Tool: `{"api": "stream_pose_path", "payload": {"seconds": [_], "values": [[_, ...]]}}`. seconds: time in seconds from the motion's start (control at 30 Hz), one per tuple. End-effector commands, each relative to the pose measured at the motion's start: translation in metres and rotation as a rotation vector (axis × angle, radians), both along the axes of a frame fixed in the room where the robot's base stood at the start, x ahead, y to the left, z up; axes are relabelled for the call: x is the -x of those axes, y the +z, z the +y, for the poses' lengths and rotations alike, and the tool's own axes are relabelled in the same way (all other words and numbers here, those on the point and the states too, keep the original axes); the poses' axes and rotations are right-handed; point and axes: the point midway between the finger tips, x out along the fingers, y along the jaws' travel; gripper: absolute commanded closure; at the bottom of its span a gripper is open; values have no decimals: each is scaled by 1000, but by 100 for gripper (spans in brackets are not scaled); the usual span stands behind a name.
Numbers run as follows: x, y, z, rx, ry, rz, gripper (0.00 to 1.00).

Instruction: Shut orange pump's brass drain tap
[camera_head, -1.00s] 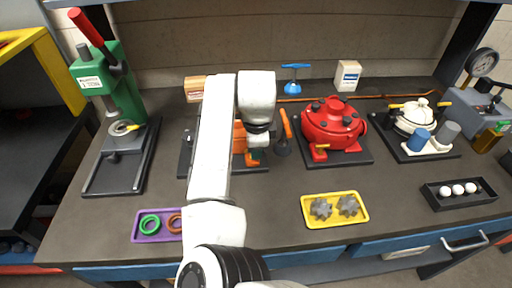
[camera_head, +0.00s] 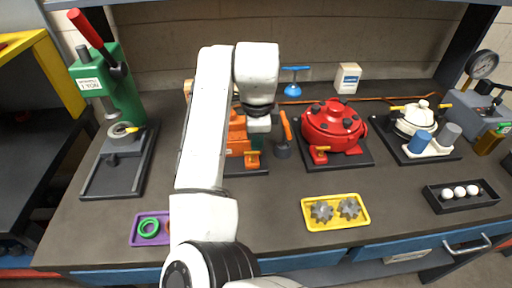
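The orange pump (camera_head: 238,138) stands on a dark base plate (camera_head: 258,172) at the back middle of the bench. My arm hides its left part. A small yellow-orange piece low on its front right, which looks like the drain tap (camera_head: 252,158), shows below my gripper. It is too small to tell whether its lever is open or shut. My gripper (camera_head: 258,126) points down above the pump's right side and appears apart from the tap. Its fingers are too small and too hidden to show whether they are open.
An orange-handled tool (camera_head: 285,130) stands upright just right of the pump. A red pump (camera_head: 333,125) and a white pump (camera_head: 416,118) stand further right, a green press (camera_head: 122,95) at left. A yellow tray (camera_head: 335,211) with gears and a purple tray (camera_head: 137,231) lie in front.

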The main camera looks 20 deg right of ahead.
Motion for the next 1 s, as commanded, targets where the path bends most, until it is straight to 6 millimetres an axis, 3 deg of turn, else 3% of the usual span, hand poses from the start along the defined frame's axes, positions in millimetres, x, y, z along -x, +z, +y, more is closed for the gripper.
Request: {"api": "stream_pose_path", "payload": {"seconds": [0.13,0.33,1.0], "values": [[4,24,2,0,-1,-2,74],[8,43,2,0,-1,-1,74],[9,45,3,0,0,1,74]]}}
